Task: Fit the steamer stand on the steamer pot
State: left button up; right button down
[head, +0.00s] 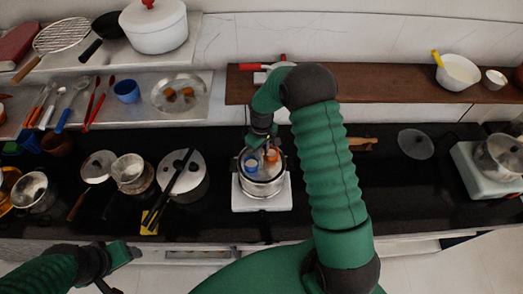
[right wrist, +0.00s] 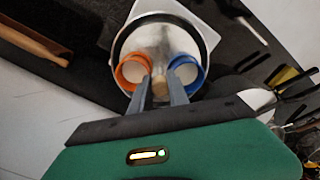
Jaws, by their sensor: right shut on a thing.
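The steamer pot (head: 262,191) is a round metal pot standing on a white square stove in the middle of the counter; its rim also shows in the right wrist view (right wrist: 119,47). The steamer stand (right wrist: 158,40) appears as a metal plate carrying an orange cup (right wrist: 133,68) and a blue cup (right wrist: 186,68), with a tan knob (right wrist: 160,86) between them. My right gripper (right wrist: 160,80) is shut on this knob, and the stand lies within the pot's outline. I cannot tell whether it is fully seated. My left gripper (head: 122,270) is open and empty at the lower left.
A lidded pot with dark tongs (head: 178,180) stands left of the stove, beside several small pans (head: 130,172). A glass lid (head: 415,144) lies to the right, and a pot on another stove (head: 500,155) stands farther right. Counter between them is mostly clear. Shelves line the back.

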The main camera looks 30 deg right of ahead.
aim_at(262, 162)
jog(key=shift+f+b, duration=0.75)
jog(key=shift+f, duration=0.45)
jog(key=shift+f, duration=0.15)
jog(key=shift+f+b, duration=1.05)
jog(key=shift+f, duration=0.3)
jog(key=shift+f, duration=0.1)
jog(key=shift+f+b, duration=0.65)
jog(key=shift+f, duration=0.2)
jog(key=shift+f, duration=0.1)
jog(key=shift+f+b, duration=0.3)
jog(key=shift+f, duration=0.1)
